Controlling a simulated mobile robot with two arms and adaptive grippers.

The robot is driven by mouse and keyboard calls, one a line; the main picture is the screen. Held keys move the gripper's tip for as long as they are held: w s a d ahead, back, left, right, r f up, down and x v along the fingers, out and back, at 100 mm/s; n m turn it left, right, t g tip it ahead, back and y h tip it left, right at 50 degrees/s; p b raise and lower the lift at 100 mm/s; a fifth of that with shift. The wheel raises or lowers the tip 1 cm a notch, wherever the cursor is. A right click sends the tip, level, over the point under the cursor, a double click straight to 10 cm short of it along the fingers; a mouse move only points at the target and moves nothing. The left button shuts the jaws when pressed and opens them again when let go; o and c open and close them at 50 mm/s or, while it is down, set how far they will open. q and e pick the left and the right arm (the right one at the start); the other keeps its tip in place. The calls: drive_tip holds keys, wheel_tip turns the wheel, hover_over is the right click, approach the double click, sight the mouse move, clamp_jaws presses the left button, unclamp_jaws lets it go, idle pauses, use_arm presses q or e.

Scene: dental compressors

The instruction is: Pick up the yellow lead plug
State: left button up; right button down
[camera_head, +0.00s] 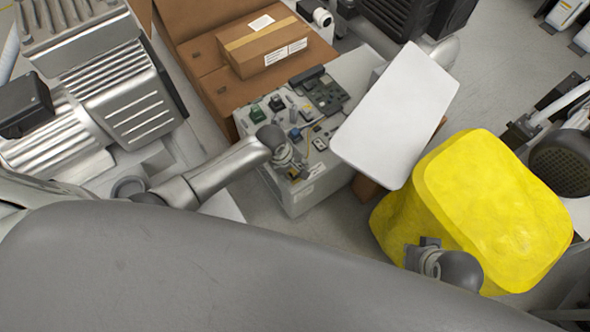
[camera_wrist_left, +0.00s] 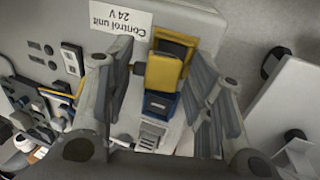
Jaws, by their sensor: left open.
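The yellow lead plug (camera_wrist_left: 163,72) shows in the left wrist view, in front of a dark, yellow-edged socket area on the grey control unit (camera_wrist_left: 205,35). My left gripper (camera_wrist_left: 160,110) is open, with one finger on each side of the plug and visible gaps between. In the head view my left gripper (camera_head: 295,170) is over the front edge of the control unit (camera_head: 310,190) and hides the plug. What looks like my right gripper (camera_head: 418,258) is in front of the big yellow block; its fingers are too small to read.
A blue connector (camera_wrist_left: 160,104) sits close beside the plug. Green and blue parts and a circuit board (camera_head: 320,90) lie on the unit. A white panel (camera_head: 395,115) and a large yellow block (camera_head: 490,200) stand right. Cardboard boxes (camera_head: 265,45) are behind.

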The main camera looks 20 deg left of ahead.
use_arm(q)
drive_tip(key=c, duration=0.9)
drive_tip(key=shift+c, duration=0.2)
drive_tip(key=shift+r, duration=0.15)
